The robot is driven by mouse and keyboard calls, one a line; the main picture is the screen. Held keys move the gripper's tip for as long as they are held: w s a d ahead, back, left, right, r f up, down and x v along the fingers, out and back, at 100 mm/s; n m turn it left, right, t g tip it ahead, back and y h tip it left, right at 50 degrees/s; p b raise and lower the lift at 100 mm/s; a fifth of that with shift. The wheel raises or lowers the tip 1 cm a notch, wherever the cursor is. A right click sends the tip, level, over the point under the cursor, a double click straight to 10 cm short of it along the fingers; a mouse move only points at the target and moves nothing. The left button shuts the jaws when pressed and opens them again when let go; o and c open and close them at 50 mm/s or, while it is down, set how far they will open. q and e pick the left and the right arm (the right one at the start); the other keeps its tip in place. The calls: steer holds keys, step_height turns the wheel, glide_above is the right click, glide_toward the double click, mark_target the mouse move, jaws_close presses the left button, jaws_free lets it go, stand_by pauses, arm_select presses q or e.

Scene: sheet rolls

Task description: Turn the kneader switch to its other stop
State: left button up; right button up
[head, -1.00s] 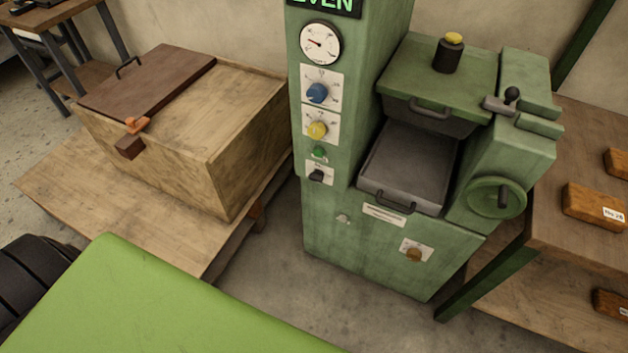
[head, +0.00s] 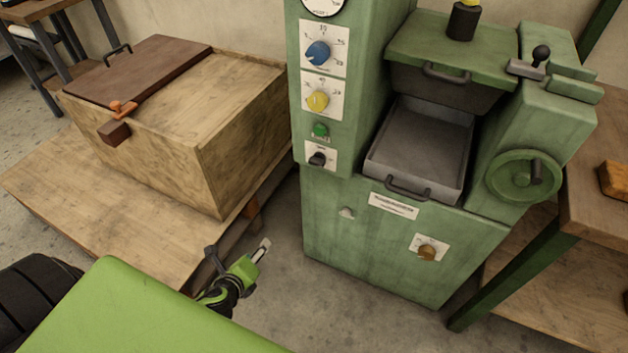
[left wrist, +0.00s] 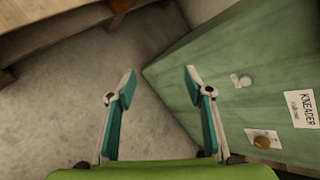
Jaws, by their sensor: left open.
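The green machine (head: 330,225) carries a black switch knob (head: 318,158) on a white plate, below a green button. Lower on its front are a small pale knob (head: 346,212) and a brown knob (head: 428,252) on a white plate. A label (head: 394,206) is above them; in the left wrist view it reads KNEADER (left wrist: 302,108). I cannot tell for certain which knob is the kneader switch. My left gripper (head: 238,252) is open and empty, low and left of the machine, apart from it. The left wrist view shows its spread fingers (left wrist: 160,72). My right gripper is out of view.
A wooden box (head: 235,150) with a brown lid stands on a low wooden platform (head: 50,190) at left. The machine has a grey tray (head: 420,140) and a handwheel (head: 520,177). A wooden table (head: 600,200) stands at right. Bare floor lies before the machine.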

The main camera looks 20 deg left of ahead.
arm_select(q)
steer(key=w+d+r+m+t+h+b, duration=0.1)
steer(key=w+d+r+m+t+b, duration=0.1)
steer(key=r+m, duration=0.15)
steer(key=w+d+r+m+t+b, duration=0.1)
steer(key=w+r+m+t, duration=0.15)
steer(key=r, duration=0.25)
steer(key=m+t+h+b, duration=0.2)
steer(key=m+t+b, duration=0.15)
steer(key=m, duration=0.35)
glide_toward(315, 164)
steer(key=shift+g, duration=0.3)
steer(key=w, duration=0.8)
steer(key=shift+w+d+r, duration=0.15)
steer(key=shift+r, duration=0.15)
steer(key=shift+w, duration=0.6)
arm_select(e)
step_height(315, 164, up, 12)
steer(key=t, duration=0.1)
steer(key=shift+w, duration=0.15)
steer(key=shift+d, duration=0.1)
arm_select(q)
steer(key=c, duration=1.1)
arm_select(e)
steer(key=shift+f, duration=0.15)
